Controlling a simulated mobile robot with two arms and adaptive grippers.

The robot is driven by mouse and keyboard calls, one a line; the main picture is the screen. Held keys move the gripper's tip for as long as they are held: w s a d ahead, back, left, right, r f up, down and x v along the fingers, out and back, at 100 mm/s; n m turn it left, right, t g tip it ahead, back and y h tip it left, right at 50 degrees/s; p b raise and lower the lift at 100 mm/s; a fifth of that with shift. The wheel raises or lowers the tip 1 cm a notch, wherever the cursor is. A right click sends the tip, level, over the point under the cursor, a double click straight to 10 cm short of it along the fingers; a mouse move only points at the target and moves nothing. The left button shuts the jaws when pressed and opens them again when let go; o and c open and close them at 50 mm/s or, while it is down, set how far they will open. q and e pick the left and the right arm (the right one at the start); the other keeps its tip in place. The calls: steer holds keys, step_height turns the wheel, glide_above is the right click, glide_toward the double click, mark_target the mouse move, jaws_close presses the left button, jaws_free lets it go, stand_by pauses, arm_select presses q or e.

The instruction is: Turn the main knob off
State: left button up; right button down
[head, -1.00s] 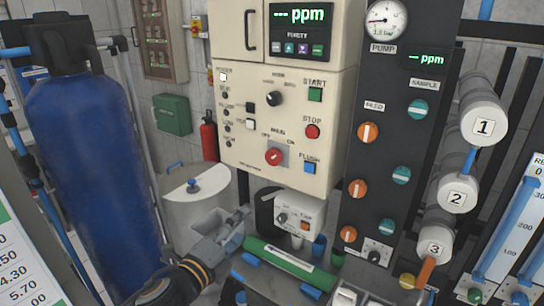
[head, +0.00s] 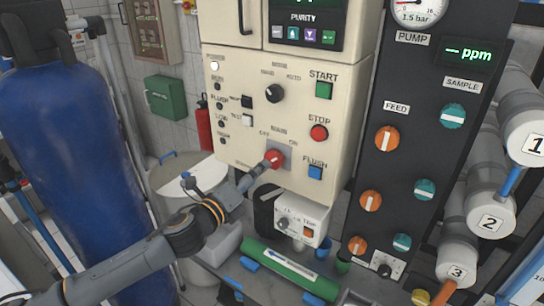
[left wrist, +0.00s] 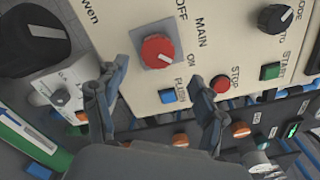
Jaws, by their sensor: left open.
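The red main knob (head: 275,158) is on a grey square plate on the cream panel (head: 228,135), below the MAIN label, with OFF to its left and ON to its right. It also shows in the left wrist view (left wrist: 158,51), where its white mark points toward the ON side. My left gripper (head: 258,169) is just in front of the knob's lower left in the head view. In the left wrist view the left gripper (left wrist: 160,75) has its two fingers spread apart, with the knob ahead between and beyond the tips. Contact is not visible. My right gripper is not in view.
The STOP button (head: 319,133) and blue FLUSH button (head: 315,172) are close to the knob's right. A small white controller box (head: 299,222) and green cylinder (head: 290,270) are below. A blue tank (head: 75,160) stands left; a dark pump panel (head: 405,160) is right.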

mark_target(271, 161)
arm_select(q)
steer(key=x, duration=0.4)
steer(key=shift+w+p, duration=0.15)
steer(key=shift+p, duration=0.2)
steer(key=x, duration=0.3)
steer(key=shift+w+d+f, duration=0.1)
steer(key=shift+w+d, duration=0.05)
steer(key=shift+w, duration=0.2)
steer(key=c, duration=1)
steer(key=shift+c, duration=0.8)
steer(key=shift+p, duration=0.3)
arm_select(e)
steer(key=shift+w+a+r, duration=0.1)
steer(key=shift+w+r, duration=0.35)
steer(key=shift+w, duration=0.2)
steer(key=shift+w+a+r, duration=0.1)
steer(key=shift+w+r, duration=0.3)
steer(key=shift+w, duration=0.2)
